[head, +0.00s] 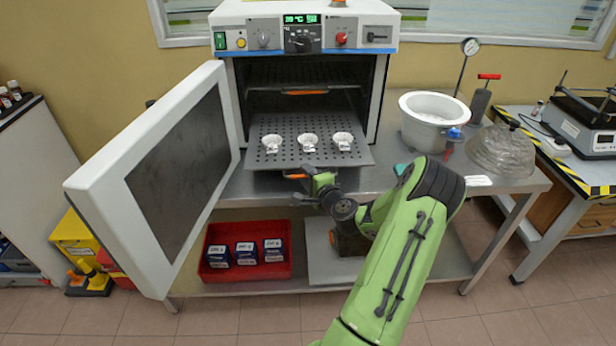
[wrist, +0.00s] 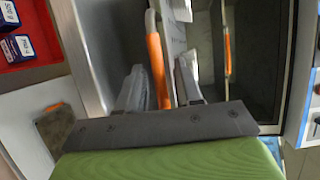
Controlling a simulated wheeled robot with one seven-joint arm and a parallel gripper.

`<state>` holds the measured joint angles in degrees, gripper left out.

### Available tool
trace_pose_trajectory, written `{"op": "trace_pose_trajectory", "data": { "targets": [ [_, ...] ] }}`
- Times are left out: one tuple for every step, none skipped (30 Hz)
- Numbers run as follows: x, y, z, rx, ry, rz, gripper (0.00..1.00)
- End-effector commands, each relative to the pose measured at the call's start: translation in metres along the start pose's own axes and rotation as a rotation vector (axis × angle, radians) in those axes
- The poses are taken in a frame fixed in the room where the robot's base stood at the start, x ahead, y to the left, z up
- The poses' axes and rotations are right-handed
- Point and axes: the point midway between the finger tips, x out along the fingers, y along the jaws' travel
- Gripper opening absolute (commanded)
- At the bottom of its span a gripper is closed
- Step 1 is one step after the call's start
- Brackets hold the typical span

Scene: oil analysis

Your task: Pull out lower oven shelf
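The oven (head: 230,105) stands on a metal bench with its door (head: 150,170) swung wide open to the left. Its lower shelf (head: 265,128), a dark perforated plate, sticks out past the oven front and carries three small white cups (head: 308,141). The orange handle (head: 295,177) is at the shelf's front edge. My gripper (head: 306,180) is at this handle. In the wrist view the orange handle (wrist: 156,70) lies between the two fingers of my gripper (wrist: 160,80), which are closed in around it. The finger contact is partly hidden.
The upper shelf with its orange handle (head: 304,92) is inside the oven. A white pot (head: 432,118) and a glass dome (head: 502,150) stand right of the oven. A red tray (head: 245,275) with blue boxes is on the level below, under the shelf.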

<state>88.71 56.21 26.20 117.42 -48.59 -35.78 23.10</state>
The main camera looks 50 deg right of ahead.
Motion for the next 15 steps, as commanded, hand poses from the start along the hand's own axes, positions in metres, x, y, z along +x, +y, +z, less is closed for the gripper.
{"op": "trace_pose_trajectory", "data": {
  "targets": [
    [0.0,0.0,0.0,0.0,0.0,-0.001,0.35],
    [0.0,0.0,0.0,0.0,0.0,-0.001,0.35],
    [-0.002,0.0,0.0,0.0,0.0,0.0,0.35],
    [-0.004,0.0,0.0,0.001,0.0,0.001,0.35],
    [-0.008,0.001,0.0,0.001,0.0,0.002,0.35],
    [-0.015,0.001,-0.001,0.002,0.001,0.002,0.35],
    [-0.021,0.001,-0.001,0.002,0.002,0.002,0.35],
    [-0.028,0.001,-0.001,0.003,0.003,0.002,0.35],
    [-0.039,0.002,-0.001,0.004,0.003,0.002,0.35],
    [-0.048,0.002,-0.002,0.004,0.005,0.002,0.35],
    [-0.057,0.001,-0.002,0.004,0.006,0.002,0.35],
    [-0.069,0.002,-0.002,0.005,0.005,0.004,0.35],
    [-0.077,0.002,-0.002,0.005,0.006,0.003,0.35],
    [-0.086,0.001,-0.002,0.004,0.006,0.001,0.35],
    [-0.098,0.002,-0.002,0.005,0.006,0.003,0.35]
  ]
}}
